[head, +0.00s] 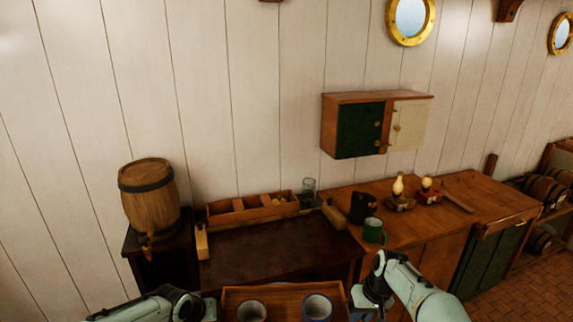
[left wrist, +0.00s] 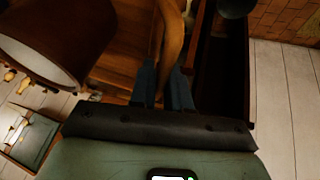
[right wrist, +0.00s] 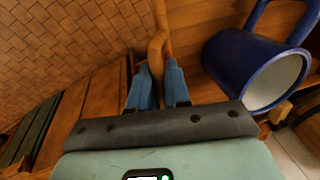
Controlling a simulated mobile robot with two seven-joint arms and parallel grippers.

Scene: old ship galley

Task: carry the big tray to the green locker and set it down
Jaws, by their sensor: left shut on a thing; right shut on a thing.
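The big wooden tray (head: 273,291) is at the bottom edge of the head view, partly cut off. It carries a dark mug (head: 252,311) and a blue-rimmed mug (head: 317,307). My left gripper (head: 208,308) is at its left side; in the left wrist view its blue fingers are shut on a wooden handle (left wrist: 172,40). My right gripper (head: 358,298) is at the right side; in the right wrist view it is shut on the other handle (right wrist: 158,40), beside the blue mug (right wrist: 255,72). A low cabinet with dark green doors (head: 487,262), which looks like the locker, stands at the right.
A dark-topped counter (head: 275,247) lies just beyond the tray, with a divided wooden box (head: 253,212) at its back. A barrel (head: 150,195) stands left. The wooden counter at right holds a green mug (head: 374,231) and lamps (head: 398,188). A wall cupboard (head: 360,130) hangs above.

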